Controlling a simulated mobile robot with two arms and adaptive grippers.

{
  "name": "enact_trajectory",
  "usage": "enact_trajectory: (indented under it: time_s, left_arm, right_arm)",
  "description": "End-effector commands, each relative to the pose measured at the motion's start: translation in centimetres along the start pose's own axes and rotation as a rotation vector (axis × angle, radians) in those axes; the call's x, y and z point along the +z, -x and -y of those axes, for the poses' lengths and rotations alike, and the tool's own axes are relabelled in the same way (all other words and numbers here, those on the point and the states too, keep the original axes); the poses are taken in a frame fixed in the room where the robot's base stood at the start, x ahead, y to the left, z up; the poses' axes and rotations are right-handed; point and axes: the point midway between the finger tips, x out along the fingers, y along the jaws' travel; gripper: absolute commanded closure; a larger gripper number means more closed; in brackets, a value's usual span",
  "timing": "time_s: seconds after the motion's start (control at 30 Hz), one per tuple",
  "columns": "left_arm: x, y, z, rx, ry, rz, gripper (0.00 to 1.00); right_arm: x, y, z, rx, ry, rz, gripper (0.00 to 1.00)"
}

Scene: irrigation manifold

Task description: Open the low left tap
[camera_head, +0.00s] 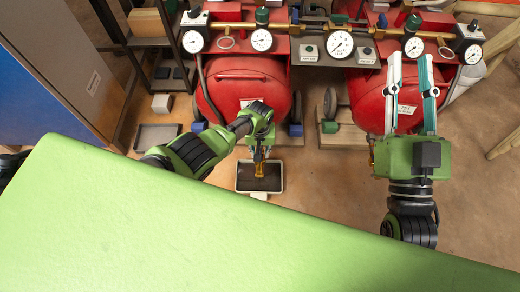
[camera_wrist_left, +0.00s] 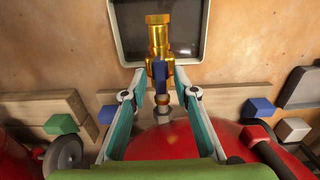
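A brass tap (camera_wrist_left: 158,38) with a blue handle (camera_wrist_left: 162,80) sits low at the left red tank (camera_head: 245,82). In the head view the brass tap (camera_head: 259,170) shows just below my left gripper (camera_head: 260,150), over a dark tray (camera_head: 244,187). In the left wrist view my left gripper (camera_wrist_left: 161,82) has its fingers apart, one on each side of the blue handle. A gap shows on both sides, so contact is not visible. My right gripper (camera_head: 411,62) is open and empty, above the right red tank (camera_head: 374,100) in the picture.
Several pressure gauges (camera_head: 340,44) and valves line the manifold along the top. A second tray (camera_head: 156,137) lies on the floor at left, near a blue block (camera_head: 198,127). A green surface (camera_head: 150,230) fills the lower foreground. Wooden poles (camera_head: 503,145) stand at the right edge.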

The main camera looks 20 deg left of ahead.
Motion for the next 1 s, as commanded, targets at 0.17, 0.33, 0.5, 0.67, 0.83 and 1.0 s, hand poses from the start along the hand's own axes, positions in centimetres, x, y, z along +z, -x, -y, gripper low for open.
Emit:
enact_trajectory:
  time_s: [0.17, 0.33, 0.5, 0.67, 0.83, 1.0]
  left_arm:
    - [-0.1, 0.6, 0.0, 0.001, 0.000, 0.000, 0.73]
    - [-0.1, 2.0, -0.1, 0.003, -0.001, -0.002, 0.73]
    - [-0.1, 4.1, -0.1, 0.003, 0.000, -0.002, 0.73]
    - [0.0, 6.3, 0.0, 0.001, -0.001, -0.003, 0.73]
    - [-0.1, 9.0, 0.0, 0.002, 0.001, -0.003, 0.73]
    - [-0.1, 11.1, 0.0, 0.001, 0.001, -0.002, 0.73]
  right_arm:
    - [0.0, 0.0, 0.0, 0.000, 0.000, 0.000, 0.73]
    - [0.0, 0.0, 0.0, 0.000, 0.000, -0.001, 0.73]
    - [0.0, 0.0, 0.0, 0.000, 0.000, -0.001, 0.73]
    - [0.0, 0.0, 0.0, 0.000, 0.000, -0.001, 0.73]
    - [0.0, 0.0, 0.0, 0.000, 0.000, -0.001, 0.73]
    - [0.0, 0.0, 0.0, 0.000, 0.000, -0.001, 0.73]
